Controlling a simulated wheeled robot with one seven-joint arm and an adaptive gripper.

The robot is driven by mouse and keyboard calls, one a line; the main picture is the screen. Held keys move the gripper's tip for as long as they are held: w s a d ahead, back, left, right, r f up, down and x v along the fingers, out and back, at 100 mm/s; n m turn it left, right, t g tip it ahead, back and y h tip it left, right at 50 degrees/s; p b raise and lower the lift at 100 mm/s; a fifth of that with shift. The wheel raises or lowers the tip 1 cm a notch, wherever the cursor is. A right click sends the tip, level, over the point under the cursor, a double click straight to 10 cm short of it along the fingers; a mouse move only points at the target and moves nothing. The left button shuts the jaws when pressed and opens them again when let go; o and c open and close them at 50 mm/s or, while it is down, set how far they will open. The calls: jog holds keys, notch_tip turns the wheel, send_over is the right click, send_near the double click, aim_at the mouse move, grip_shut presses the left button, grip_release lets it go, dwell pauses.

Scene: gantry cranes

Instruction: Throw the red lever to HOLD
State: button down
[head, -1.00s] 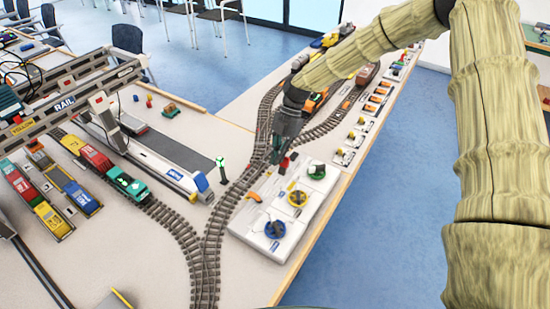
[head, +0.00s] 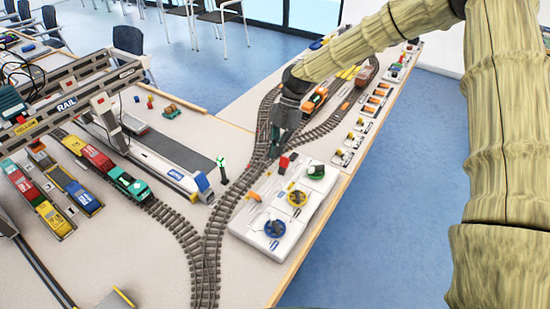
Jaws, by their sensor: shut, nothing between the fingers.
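The red lever (head: 284,160) stands at the far end of a white control panel (head: 274,212). Its label is too small to read, so I cannot tell its setting. My gripper (head: 273,153) points down just left of and behind the red lever. It is shut and holds nothing. A small gap seems to show between the fingertips and the lever, but I cannot tell for certain that they are apart.
Model trains and a gantry crane (head: 75,95) fill the left.

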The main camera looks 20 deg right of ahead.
jog(key=w+d+r+b, duration=0.1)
jog(key=w+d+r, duration=0.2)
jog(key=r, duration=0.2)
jog(key=shift+w+d+b, duration=0.2)
jog(key=shift+w+b, duration=0.05)
jog(key=shift+b, duration=0.05)
jog(key=shift+a+f, duration=0.1)
